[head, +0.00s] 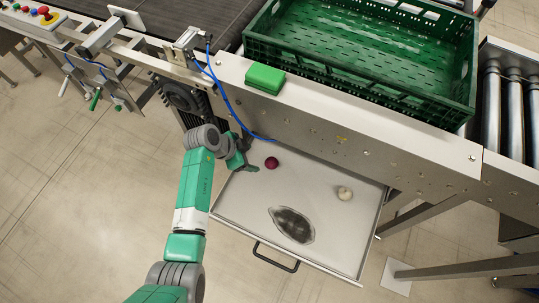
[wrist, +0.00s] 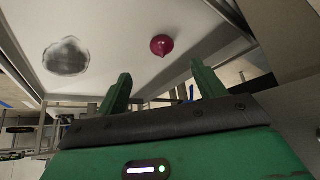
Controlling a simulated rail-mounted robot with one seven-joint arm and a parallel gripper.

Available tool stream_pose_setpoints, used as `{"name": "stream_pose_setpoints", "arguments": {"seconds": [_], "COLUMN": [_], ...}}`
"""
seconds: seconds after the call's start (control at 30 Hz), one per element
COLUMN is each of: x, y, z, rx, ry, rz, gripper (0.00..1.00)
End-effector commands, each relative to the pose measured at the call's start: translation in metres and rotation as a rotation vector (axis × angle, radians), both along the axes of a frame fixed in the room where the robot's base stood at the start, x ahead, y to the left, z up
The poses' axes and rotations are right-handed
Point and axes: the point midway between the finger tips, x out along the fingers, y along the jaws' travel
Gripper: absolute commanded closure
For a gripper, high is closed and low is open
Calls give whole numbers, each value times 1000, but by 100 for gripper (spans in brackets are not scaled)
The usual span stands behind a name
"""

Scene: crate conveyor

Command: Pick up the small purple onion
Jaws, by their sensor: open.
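The small purple onion (head: 271,163) lies in the open pull-out tray (head: 240,208), near its back left in the head view. It also shows in the wrist view (wrist: 161,45), with its tip pointing toward my gripper. My gripper (head: 247,168) is just left of the onion in the head view. In the wrist view its two green fingers (wrist: 158,82) are spread apart, and the onion shows beyond the tips, between their lines. The fingers are empty and do not touch the onion.
A blue cable (head: 222,95) hangs near my gripper.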

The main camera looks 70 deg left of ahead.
Motion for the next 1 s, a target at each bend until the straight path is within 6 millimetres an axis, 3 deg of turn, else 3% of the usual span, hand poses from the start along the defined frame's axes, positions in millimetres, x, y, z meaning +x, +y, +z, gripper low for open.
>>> {"name": "stream_pose_setpoints", "arguments": {"seconds": [0.33,0.57,0.8,1.0], "x": [32,39,63,70], "y": [-1,-1,2,2], "z": [-51,-58,-92,-99], "rx": [-2,0,-1,0], "ry": [-1,-2,-2,-3], "rz": [-1,1,0,1], "gripper": [31,31,31,31]}}
